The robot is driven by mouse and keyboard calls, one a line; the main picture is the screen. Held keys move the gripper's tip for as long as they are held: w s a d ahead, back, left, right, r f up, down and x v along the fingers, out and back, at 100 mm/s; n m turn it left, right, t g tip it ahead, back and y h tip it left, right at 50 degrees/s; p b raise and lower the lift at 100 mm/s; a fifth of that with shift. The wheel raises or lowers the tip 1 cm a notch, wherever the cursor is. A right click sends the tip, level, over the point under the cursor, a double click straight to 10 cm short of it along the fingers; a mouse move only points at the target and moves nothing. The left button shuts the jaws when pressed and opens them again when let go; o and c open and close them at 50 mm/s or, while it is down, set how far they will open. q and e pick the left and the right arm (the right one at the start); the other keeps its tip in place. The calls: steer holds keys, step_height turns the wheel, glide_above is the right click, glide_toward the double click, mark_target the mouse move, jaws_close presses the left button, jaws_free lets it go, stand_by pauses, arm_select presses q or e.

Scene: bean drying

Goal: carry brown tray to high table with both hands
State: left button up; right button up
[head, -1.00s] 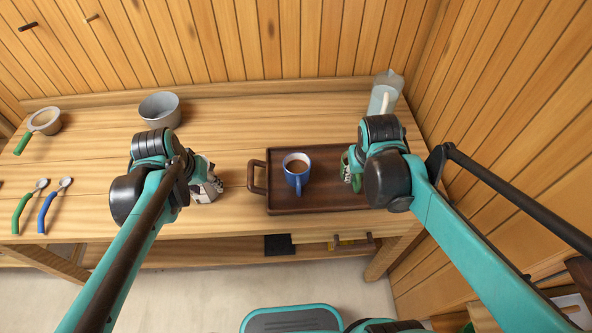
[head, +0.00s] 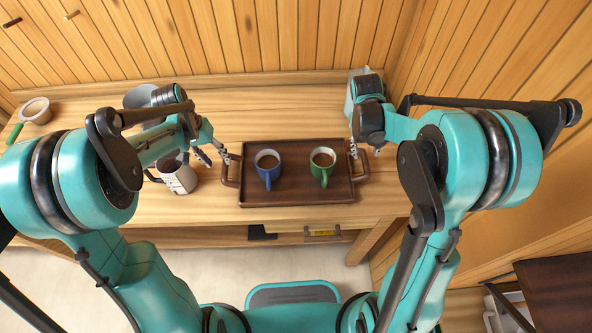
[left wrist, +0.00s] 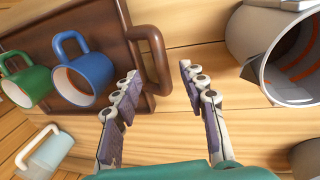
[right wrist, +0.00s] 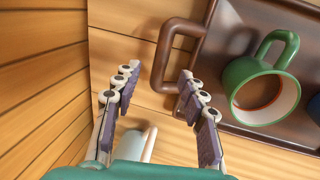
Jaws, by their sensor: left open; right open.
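The brown tray (head: 300,196) lies on the wooden table, with a blue mug (head: 268,170) and a green mug (head: 322,168) upright on it, both holding brown liquid. My left gripper (head: 226,158) is open at the tray's left handle (head: 230,171); in the left wrist view the fingers (left wrist: 160,75) point at that handle (left wrist: 152,55), which lies between or just beyond the tips. My right gripper (head: 352,152) is open at the right handle (head: 362,165). In the right wrist view its fingers (right wrist: 160,75) flank the handle (right wrist: 170,50) without visibly closing on it.
A strainer (head: 36,110) lies far left. A dark brown surface (head: 555,290) shows at lower right.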

mark_target(224, 168)
arm_select(q)
steer(key=f, duration=0.2)
steer(key=d+f, duration=0.1)
steer(key=f, duration=0.4)
steer(key=shift+d, duration=0.15)
arm_select(e)
steer(key=f, duration=0.3)
steer(key=d+f, duration=0.1)
steer(key=f, duration=0.3)
steer(key=shift+d, duration=0.15)
arm_select(q)
jaws_close()
arm_select(e)
jaws_close()
